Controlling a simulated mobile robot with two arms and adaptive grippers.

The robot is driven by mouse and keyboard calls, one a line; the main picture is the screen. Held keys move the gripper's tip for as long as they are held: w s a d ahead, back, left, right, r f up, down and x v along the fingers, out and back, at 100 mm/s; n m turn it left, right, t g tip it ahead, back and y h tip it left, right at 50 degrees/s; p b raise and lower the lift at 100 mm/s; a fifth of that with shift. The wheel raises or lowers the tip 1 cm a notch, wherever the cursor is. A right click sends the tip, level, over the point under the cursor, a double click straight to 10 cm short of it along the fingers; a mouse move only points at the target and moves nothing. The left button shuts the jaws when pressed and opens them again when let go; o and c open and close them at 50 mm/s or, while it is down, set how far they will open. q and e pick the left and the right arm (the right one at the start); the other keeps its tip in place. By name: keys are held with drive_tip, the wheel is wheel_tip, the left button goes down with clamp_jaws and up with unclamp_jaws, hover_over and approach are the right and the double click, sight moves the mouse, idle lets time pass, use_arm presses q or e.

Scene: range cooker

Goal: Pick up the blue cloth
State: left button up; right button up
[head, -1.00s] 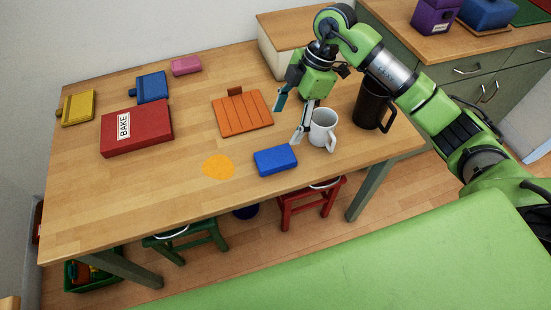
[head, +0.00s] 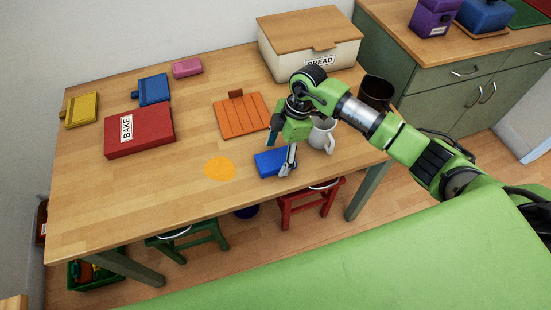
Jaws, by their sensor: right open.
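The blue cloth (head: 266,163) is a small folded block lying on the wooden table near its front edge, right of an orange round patch. My right gripper (head: 280,158) is over the cloth, pointing down, with its fingers apart. One finger is at the cloth's right front side and the other shows behind it, toward the far side. The gripper and its near finger hide the cloth's right part. I cannot tell whether the fingers touch it. My left gripper is not in view.
A white mug (head: 322,136) stands close right of the gripper, with a dark cup (head: 376,93) behind it. An orange slatted board (head: 240,115), a red BAKE box (head: 140,132) and a bread box (head: 310,45) are on the table (head: 120,190). The table's front left is clear.

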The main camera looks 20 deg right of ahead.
drive_tip(key=shift+x, duration=0.75)
drive_tip(key=c, duration=1.2)
drive_tip(key=shift+o, duration=0.2)
drive_tip(key=shift+r, duration=0.1)
drive_tip(key=shift+r, duration=0.6)
drive_tip(key=s+a+r+b, duration=0.1)
drive_tip(key=s+r+b, duration=0.1)
drive_tip(key=s+r, duration=0.9)
drive_tip(key=s, duration=0.3)
drive_tip(key=shift+a+r, duration=0.2)
drive_tip(key=shift+r, duration=0.1)
drive_tip(key=shift+o, duration=0.5)
drive_tip(key=shift+w, duration=0.1)
